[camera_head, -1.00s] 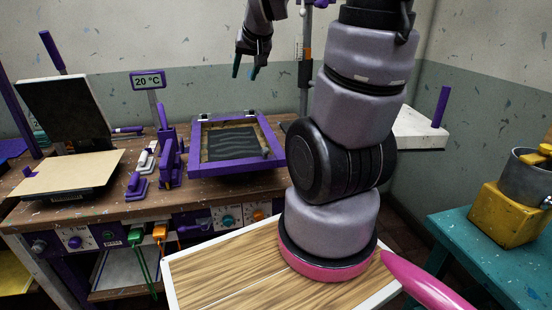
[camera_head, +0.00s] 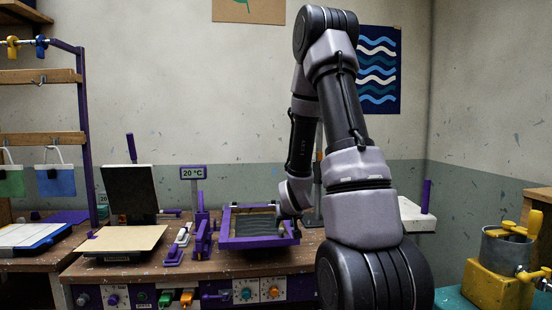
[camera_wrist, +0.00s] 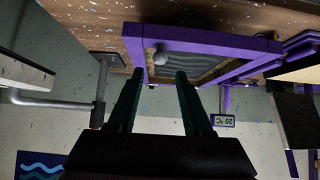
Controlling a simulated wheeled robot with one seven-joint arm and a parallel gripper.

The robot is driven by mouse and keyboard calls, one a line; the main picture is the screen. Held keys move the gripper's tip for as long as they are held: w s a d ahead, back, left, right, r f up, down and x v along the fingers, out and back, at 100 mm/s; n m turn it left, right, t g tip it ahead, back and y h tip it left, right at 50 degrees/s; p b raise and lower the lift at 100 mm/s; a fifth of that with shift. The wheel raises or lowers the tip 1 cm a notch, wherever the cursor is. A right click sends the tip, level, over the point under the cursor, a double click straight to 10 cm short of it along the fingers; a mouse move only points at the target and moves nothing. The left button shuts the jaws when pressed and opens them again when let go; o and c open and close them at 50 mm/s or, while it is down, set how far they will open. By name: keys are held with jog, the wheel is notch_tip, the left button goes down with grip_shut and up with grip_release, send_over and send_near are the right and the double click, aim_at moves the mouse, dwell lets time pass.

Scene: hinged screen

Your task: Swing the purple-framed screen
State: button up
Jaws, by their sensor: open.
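The purple-framed screen (camera_head: 258,243) lies on the bench and looks flat, with a dark mesh and pale wavy lines. In the wrist view, which is upside down, its purple rail (camera_wrist: 205,39) crosses the top. A round grey knob (camera_wrist: 161,58) sits on the frame near one corner. My gripper (camera_wrist: 159,74) is open, its two dark fingers apart and pointing at the knob, which shows just beyond and between the tips. I cannot tell whether they touch it. In the head view my gripper (camera_head: 289,214) is at the screen's right side, its fingertips mostly hidden.
Purple clamp-like tools (camera_head: 202,238) stand left of the screen, with a 20 °C sign (camera_head: 193,173) behind. A tan board with an upright dark panel (camera_head: 130,192) is further left. A grey post stands close behind my gripper. A yellow machine (camera_head: 490,288) is at the right.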

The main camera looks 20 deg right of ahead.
jog(key=x, duration=0.7)
jog(key=shift+w+f, duration=0.25)
jog(key=shift+c, duration=0.6)
grip_shut()
notch_tip(320, 180, up, 12)
jog(key=w, duration=0.2)
jog(key=shift+w+d, duration=0.4)
jog(key=shift+d, duration=0.05)
notch_tip(320, 180, up, 11)
send_over(282, 230)
jog(key=w+d, duration=0.2)
jog(key=w, duration=0.5)
jog(key=shift+s+r, duration=0.15)
jog(key=shift+s, duration=0.1)
jog(key=shift+c, duration=0.8)
grip_release()
